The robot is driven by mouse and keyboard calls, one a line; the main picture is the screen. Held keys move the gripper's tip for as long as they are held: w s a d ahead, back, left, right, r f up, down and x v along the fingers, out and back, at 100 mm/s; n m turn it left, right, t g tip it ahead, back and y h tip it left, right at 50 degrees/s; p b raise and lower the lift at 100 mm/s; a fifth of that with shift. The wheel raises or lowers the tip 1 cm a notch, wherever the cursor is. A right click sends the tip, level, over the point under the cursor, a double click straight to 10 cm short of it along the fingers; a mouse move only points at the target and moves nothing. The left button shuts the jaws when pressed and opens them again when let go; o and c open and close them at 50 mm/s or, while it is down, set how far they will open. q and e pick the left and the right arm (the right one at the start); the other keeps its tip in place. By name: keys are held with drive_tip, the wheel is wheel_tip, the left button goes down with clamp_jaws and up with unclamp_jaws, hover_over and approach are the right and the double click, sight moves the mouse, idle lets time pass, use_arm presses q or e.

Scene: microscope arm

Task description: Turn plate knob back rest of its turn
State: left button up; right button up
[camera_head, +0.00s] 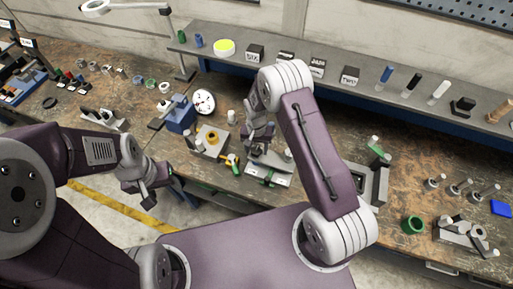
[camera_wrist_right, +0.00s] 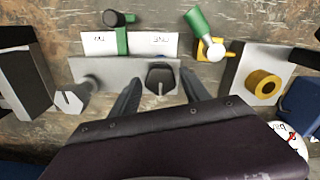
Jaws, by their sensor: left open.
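The plate knob (camera_wrist_right: 160,77), a dark rounded knob with a pale pointer line, sits on a grey metal block (camera_wrist_right: 95,70) in the right wrist view. My right gripper (camera_wrist_right: 160,96) is open, with one dark finger on each side of the knob and gaps visible. A white plate (camera_wrist_right: 145,44) with printed labels lies beyond the block, and a green piece with a black knob (camera_wrist_right: 113,18) stands over it. In the head view my right gripper (camera_head: 257,142) hangs over this fixture and partly hides it. My left gripper (camera_head: 158,185) is open and empty near the table's front edge.
A green-handled lever on a yellow bracket (camera_wrist_right: 211,49) stands close right of the plate. A grey block with a brass ring (camera_wrist_right: 263,84) is further right. A blue device (camera_head: 181,115) and a dial (camera_head: 204,102) stand behind. A shelf (camera_head: 330,75) runs along the back.

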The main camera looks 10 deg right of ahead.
drive_tip(key=shift+a, duration=0.15)
drive_tip(key=c, duration=1)
